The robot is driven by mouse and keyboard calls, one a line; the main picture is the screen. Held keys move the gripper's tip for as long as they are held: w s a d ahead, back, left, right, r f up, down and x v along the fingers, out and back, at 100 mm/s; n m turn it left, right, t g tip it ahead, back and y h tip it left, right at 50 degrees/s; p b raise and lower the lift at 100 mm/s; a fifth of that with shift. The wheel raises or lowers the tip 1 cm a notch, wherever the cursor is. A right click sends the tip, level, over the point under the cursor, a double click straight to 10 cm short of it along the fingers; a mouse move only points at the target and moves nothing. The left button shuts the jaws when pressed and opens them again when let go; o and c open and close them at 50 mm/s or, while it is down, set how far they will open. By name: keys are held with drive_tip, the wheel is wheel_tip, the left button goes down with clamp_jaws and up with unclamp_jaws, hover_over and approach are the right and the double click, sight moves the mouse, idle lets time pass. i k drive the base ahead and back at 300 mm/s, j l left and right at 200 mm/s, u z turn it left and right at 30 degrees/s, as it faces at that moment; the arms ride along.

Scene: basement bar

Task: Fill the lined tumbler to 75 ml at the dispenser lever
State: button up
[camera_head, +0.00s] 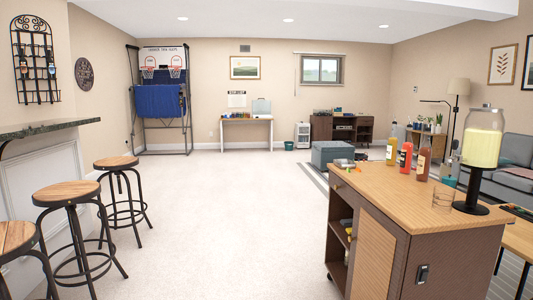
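A clear glass tumbler (443,198) stands upright on the wooden top of a bar cart (385,194). It looks empty; its lines are too small to make out. A drink dispenser (483,139) stands just right of it, a clear jar of pale yellow liquid on a black pedestal with a round foot. I cannot make out its lever clearly; the tumbler stands left of the pedestal, apart from the spout area. My gripper is not in view.
Several bottles (406,156) stand on the cart's far part, with small items (344,163) at its far left corner. Bar stools (119,185) line the counter (50,129) on the left. Open carpet (220,215) lies between stools and cart. A grey sofa (517,158) stands behind the dispenser.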

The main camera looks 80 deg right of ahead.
sight(455, 144)
drive_tip(key=z, duration=1.55)
drive_tip(key=i+z, duration=0.1)
drive_tip(key=z, duration=0.3)
drive_tip(key=i+z, duration=0.15)
drive_tip(key=z, duration=0.2)
drive_tip(key=i+z, duration=0.1)
drive_tip(key=z, duration=0.3)
drive_tip(key=i+j+z, duration=0.1)
drive_tip(key=z, duration=0.25)
drive_tip(key=i+j+z, duration=0.15)
drive_tip(key=z, duration=0.2)
drive_tip(key=i+j+z, duration=0.1)
drive_tip(key=j+z, duration=0.3)
drive_tip(key=i+j+z, duration=0.1)
drive_tip(key=j+z, duration=0.25)
drive_tip(key=i+j+z, duration=0.1)
drive_tip(key=j+z, duration=0.25)
drive_tip(key=j, duration=0.15)
drive_tip(key=j+z, duration=0.35)
drive_tip(key=j, duration=0.15)
drive_tip(key=j+z, duration=0.15)
drive_tip(key=j, duration=0.45)
drive_tip(key=k+j+z, duration=0.1)
drive_tip(key=j, duration=0.55)
drive_tip(key=k+j, duration=0.1)
drive_tip(key=j, duration=1.1)
drive_tip(key=k+j, duration=0.15)
drive_tip(key=j, duration=0.4)
